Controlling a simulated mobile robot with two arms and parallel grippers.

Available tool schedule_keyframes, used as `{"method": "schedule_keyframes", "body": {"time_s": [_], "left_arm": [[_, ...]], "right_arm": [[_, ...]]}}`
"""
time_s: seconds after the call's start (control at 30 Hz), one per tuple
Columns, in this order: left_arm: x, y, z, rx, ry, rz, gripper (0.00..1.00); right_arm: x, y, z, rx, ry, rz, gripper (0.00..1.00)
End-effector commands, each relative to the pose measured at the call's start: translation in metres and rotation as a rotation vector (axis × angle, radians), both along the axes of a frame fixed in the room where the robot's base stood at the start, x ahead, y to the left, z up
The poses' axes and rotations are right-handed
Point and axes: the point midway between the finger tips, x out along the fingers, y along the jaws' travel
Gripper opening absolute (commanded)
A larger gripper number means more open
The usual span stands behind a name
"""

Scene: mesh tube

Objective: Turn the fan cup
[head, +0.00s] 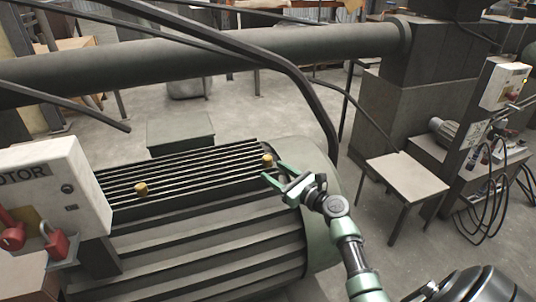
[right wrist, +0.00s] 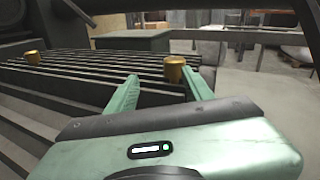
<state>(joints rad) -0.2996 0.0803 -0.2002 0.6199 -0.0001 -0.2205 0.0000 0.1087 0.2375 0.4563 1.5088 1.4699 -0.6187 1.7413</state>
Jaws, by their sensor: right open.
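Two small brass cups stand upright on the ribbed top of the large grey motor (head: 200,245). The right brass cup (head: 267,161), also in the right wrist view (right wrist: 175,71), is beside the rounded end cover; I take it for the fan cup. The left brass cup (head: 141,189) also shows in the right wrist view (right wrist: 33,58). My right gripper (head: 272,172) is open and empty, its fingers pointing at the right cup. In the right wrist view its fingertips (right wrist: 160,74) are either side of that cup's line, the cup nearer the right finger. I cannot tell whether they touch. My left gripper is out of view.
A white box marked "OTOR" (head: 55,185) with red handles stands at the motor's left. Dark bent pipes (head: 255,57) pass behind and above the motor. A thick horizontal pipe (head: 200,55) runs farther back.

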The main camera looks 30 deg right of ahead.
Motion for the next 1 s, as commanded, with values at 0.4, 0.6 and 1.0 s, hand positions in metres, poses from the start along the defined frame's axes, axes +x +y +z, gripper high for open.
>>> {"method": "schedule_keyframes", "body": {"time_s": [0.4, 0.6, 1.0], "left_arm": [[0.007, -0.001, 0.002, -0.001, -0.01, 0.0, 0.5], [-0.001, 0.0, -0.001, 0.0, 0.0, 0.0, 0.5], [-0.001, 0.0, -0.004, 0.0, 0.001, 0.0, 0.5]], "right_arm": [[0.034, -0.012, 0.012, 0.136, -0.024, -0.038, 0.52], [0.067, -0.009, 0.012, 0.134, -0.023, -0.038, 0.52], [0.093, -0.006, 0.011, 0.131, -0.022, -0.038, 0.52]]}}
